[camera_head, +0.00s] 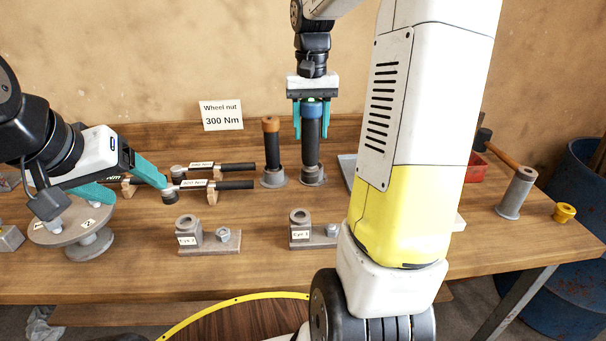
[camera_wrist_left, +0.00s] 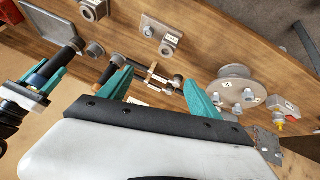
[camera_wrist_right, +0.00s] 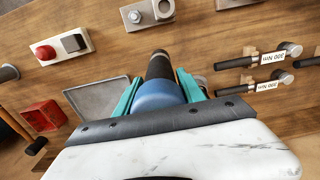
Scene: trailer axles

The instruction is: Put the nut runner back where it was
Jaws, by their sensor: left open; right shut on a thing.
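The blue-capped nut runner (camera_head: 311,140), a black upright cylinder, is held in my right gripper (camera_head: 311,122), shut around its blue top. The right wrist view shows the blue cap (camera_wrist_right: 157,95) between the teal fingers. An orange-capped nut runner (camera_head: 271,145) stands upright in another grey holder (camera_head: 273,181) just left.
Two labelled torque wrenches (camera_head: 222,185) lie on wooden rests left of the holders. A sign (camera_head: 222,115) reads "Wheel nut 300 Nm". Grey eye blocks (camera_head: 208,240) stand nearer the front. A grey tray (camera_wrist_right: 97,98), a red bin (camera_wrist_right: 44,116) and a hammer (camera_head: 500,150) are to the right.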

